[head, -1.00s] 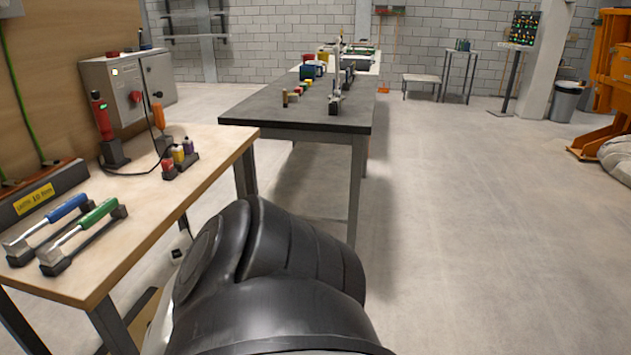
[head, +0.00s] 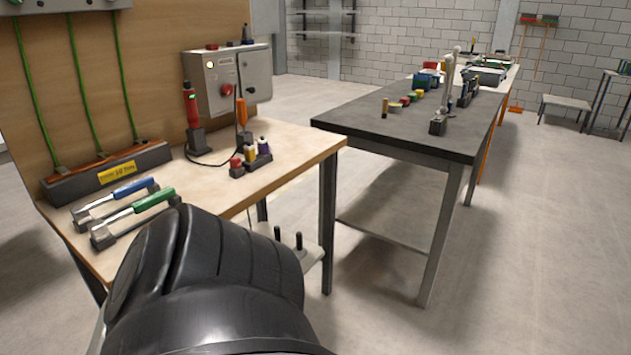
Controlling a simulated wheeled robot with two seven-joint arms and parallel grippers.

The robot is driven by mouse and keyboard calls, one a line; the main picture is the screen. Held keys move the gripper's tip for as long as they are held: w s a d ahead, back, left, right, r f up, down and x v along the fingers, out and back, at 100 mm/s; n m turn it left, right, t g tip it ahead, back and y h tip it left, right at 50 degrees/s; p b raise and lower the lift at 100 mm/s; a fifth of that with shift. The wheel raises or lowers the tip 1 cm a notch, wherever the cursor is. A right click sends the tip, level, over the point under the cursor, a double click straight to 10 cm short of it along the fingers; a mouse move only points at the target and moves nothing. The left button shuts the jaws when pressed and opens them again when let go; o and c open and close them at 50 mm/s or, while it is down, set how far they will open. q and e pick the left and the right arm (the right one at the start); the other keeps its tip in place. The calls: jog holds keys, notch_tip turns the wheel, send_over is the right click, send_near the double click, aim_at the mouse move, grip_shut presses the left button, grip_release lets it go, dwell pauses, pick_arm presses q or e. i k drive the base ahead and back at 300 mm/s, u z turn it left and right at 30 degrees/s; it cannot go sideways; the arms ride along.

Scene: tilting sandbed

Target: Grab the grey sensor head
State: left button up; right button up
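I cannot pick out the grey sensor head with certainty. A pale grey upright item with a dark foot (head: 440,122) stands on the dark table (head: 390,143), among small coloured pieces; it is too small to tell what it is. A large black link of my own arm fills the lower left foreground and hides part of the wooden bench (head: 296,150). Neither of my grippers shows in the head view.
The bench holds a blue-handled tool (head: 115,199), a green-handled tool (head: 133,216), a red tool on a stand (head: 192,110), a rack of small bottles (head: 252,161) and a grey control box (head: 228,82). Open floor (head: 545,240) lies right of the dark table.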

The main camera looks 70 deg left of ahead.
aim_at(301, 251)
jog(key=i, duration=1.55)
jog(key=u, duration=2.95)
